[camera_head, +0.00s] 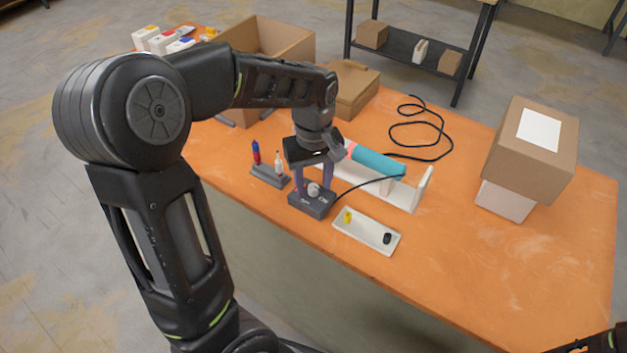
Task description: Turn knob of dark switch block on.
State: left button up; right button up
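The dark switch block (313,206) sits near the front edge of the orange table. It has a pale round knob (313,189) on top and white markings on its upper face. My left gripper (314,184) points down over the block, with its two purplish fingers apart, one on each side of the knob. Gaps seem to show between fingers and knob, but contact is hard to judge at this size. Only a dark piece of my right arm shows in the bottom right corner; its gripper is not visible.
A white tray (352,238) with a yellow and a black piece lies right of the block. A grey stand (270,176) is left. Behind are a teal cylinder (378,163) on a white holder and a black cable (420,125).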

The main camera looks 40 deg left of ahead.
aim_at(314, 186)
pick_arm(q)
notch_tip(314, 186, up, 8)
jog(key=shift+f, duration=0.1)
dwell(0.5)
dwell(0.4)
